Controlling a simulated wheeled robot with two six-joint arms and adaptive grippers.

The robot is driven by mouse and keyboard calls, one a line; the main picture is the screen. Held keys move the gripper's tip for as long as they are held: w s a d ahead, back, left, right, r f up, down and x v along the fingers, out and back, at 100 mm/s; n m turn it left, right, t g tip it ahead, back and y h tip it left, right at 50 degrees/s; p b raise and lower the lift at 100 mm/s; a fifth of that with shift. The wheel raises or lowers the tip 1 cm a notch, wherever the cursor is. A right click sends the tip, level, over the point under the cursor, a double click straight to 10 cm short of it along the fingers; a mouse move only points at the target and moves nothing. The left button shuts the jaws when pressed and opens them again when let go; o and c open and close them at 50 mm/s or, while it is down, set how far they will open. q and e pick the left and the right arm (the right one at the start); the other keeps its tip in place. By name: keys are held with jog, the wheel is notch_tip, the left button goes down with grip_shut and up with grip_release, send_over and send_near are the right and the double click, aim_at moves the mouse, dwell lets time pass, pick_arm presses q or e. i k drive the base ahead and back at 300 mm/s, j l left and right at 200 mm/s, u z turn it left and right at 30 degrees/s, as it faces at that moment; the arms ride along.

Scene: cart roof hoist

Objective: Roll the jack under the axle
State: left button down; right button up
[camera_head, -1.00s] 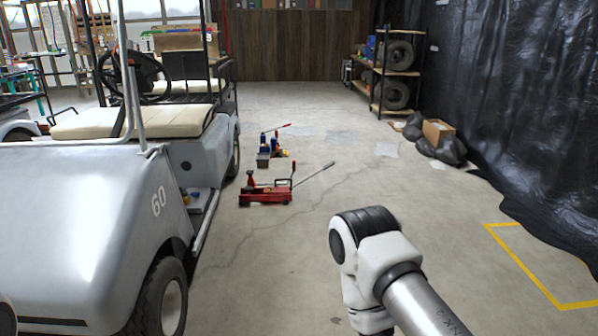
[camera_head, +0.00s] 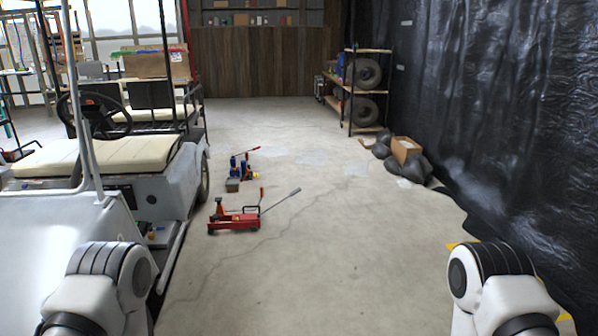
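A red floor jack (camera_head: 234,222) with a long dark handle slanting up to the right stands on the concrete floor, to the right of the cart. The silver cart (camera_head: 50,245) fills the left side, with cream seats and a black steering wheel. Its axle is hidden under the body. Its rear wheel (camera_head: 204,178) shows beyond the jack. My two arms show only as white and black links at the lower left and lower right. Both grippers are out of view, and nothing of mine touches the jack.
A smaller blue jack (camera_head: 241,171) with a red handle stands behind the red one. A shelf with tires (camera_head: 362,88), a cardboard box (camera_head: 404,149) and dark bags (camera_head: 383,148) line the right by black sheeting. Yellow tape (camera_head: 457,245) marks the right floor.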

aim_at(245, 222)
jog(key=i+l, duration=0.5)
jog(key=l, duration=0.2)
jog(key=i+l, duration=0.55)
jog(key=l, duration=0.15)
jog(key=i+u, duration=0.15)
jog(key=i, duration=0.35)
jog(key=i+u, duration=0.15)
jog(key=i, duration=0.4)
jog(key=i+l+u, duration=0.15)
jog(key=i, duration=0.35)
jog(key=i+l+u, duration=0.15)
jog(key=i, duration=0.4)
jog(key=i+l+u, duration=0.15)
jog(key=i, duration=0.35)
jog(key=i+u, duration=0.3)
jog(key=i, duration=0.15)
jog(key=i+u, duration=0.25)
jog(key=i, duration=0.15)
jog(key=i+l+u, duration=0.3)
jog(key=i, duration=0.15)
jog(key=i+l+u, duration=0.25)
jog(key=i, duration=0.15)
jog(key=j, duration=0.1)
